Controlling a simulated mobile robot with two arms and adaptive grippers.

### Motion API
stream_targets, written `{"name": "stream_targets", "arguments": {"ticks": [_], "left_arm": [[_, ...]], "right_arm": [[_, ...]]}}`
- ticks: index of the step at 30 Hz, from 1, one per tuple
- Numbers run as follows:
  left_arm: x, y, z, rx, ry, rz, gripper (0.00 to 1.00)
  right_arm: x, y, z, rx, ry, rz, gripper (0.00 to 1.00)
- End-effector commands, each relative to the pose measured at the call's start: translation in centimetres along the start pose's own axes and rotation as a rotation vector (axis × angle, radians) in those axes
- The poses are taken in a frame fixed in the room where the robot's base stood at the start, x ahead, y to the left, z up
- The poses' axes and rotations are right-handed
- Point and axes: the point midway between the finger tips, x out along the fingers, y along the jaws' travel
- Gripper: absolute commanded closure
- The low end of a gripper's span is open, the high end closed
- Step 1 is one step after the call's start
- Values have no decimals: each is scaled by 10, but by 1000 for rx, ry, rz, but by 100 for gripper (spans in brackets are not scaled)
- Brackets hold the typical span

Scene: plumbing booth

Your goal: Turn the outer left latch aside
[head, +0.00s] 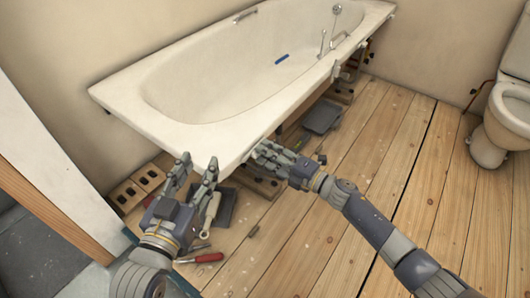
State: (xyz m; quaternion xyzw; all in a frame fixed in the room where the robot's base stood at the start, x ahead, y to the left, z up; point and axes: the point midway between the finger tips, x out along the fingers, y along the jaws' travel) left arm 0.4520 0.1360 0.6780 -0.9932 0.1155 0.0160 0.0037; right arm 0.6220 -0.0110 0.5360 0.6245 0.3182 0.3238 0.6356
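The white bathtub (150,125) has its front rim running from the near corner to the far right. Small pale tabs, which look like latches, sit under the front rim, one at the right (336,73) and one further along (362,45). I cannot make out the outer left latch; the near part of the rim's underside is partly hidden by my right gripper.
A red-handled screwdriver (208,258) lies on the wooden floor (310,245). A grey tray (322,117) lies by the bath, and a perforated block (130,193) stands under its left end. A toilet (505,115) is at right. The floor at right centre is clear.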

Motion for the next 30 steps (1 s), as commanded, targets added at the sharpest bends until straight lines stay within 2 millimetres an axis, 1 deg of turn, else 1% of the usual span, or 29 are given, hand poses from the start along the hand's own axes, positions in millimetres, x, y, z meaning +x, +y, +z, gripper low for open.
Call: {"name": "stream_targets", "arguments": {"ticks": [1,9,12,15,20,30], "left_arm": [[0,0,0,0,0,0,60],[0,0,0,0,1,0,60],[0,0,0,0,1,0,60],[0,0,0,0,1,0,60],[0,0,0,0,1,0,60],[0,0,0,0,1,0,60]], "right_arm": [[-10,-2,0,0,-1,-3,67],[-68,-2,0,0,-1,-6,67],[-86,-2,0,1,-1,-4,67],[-98,-2,0,0,-2,-4,67],[-108,-1,0,1,-1,-2,67],[-109,-1,0,1,-1,-2,67]]}}
